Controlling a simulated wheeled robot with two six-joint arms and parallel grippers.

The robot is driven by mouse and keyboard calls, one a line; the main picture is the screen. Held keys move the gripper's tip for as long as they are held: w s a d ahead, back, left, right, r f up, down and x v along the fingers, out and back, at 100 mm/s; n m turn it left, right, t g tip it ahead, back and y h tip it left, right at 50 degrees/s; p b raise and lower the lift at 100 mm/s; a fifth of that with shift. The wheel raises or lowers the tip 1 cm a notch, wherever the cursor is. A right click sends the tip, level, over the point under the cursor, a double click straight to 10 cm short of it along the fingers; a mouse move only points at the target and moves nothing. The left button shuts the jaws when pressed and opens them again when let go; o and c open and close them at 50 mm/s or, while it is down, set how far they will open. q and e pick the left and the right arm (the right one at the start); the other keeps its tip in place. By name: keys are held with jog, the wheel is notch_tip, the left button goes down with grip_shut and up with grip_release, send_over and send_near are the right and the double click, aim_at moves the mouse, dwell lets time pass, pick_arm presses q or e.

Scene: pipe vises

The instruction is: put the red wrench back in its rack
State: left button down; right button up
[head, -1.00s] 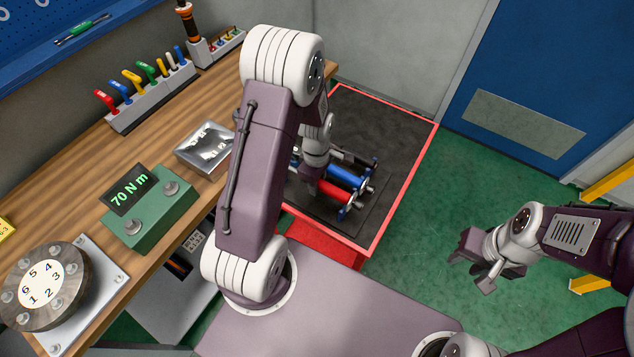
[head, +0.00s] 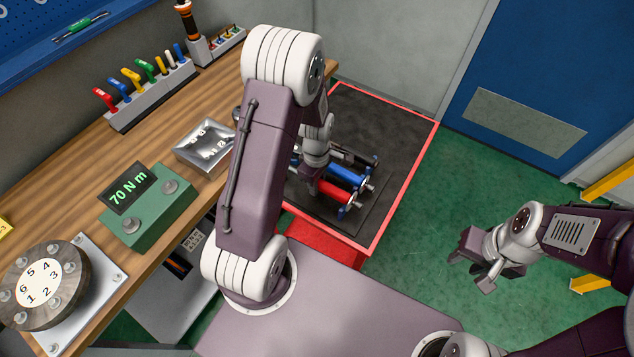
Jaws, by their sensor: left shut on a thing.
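A tool with a red handle (head: 105,98) stands at the near left end of the grey rack (head: 150,103) on the bench. I cannot confirm whether it is the red wrench. My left gripper (head: 312,185) reaches down at the red cylinder (head: 336,192) on the red-rimmed cart. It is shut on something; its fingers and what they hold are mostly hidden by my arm. A blue cylinder (head: 348,174) lies beside the red one. My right gripper (head: 469,272) is open and empty, over the green floor at the right.
The wooden bench (head: 85,172) carries a metal tray (head: 205,147), a green box reading 70 N m (head: 150,212) and a numbered round plate (head: 38,285). A smaller rack (head: 222,46) stands at the back. The cart's dark mat (head: 385,125) is bare towards the back.

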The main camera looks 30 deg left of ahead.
pick_arm(q)
jog(key=shift+f+b, duration=1)
jog(key=shift+f, duration=0.45)
dwell(0.7)
dwell(0.5)
jog(key=c, duration=1.1)
grip_release()
jog(key=shift+o, duration=0.2)
notch_tip(320, 180, up, 9)
jog(key=shift+f+p, duration=0.1)
jog(key=shift+p, duration=0.25)
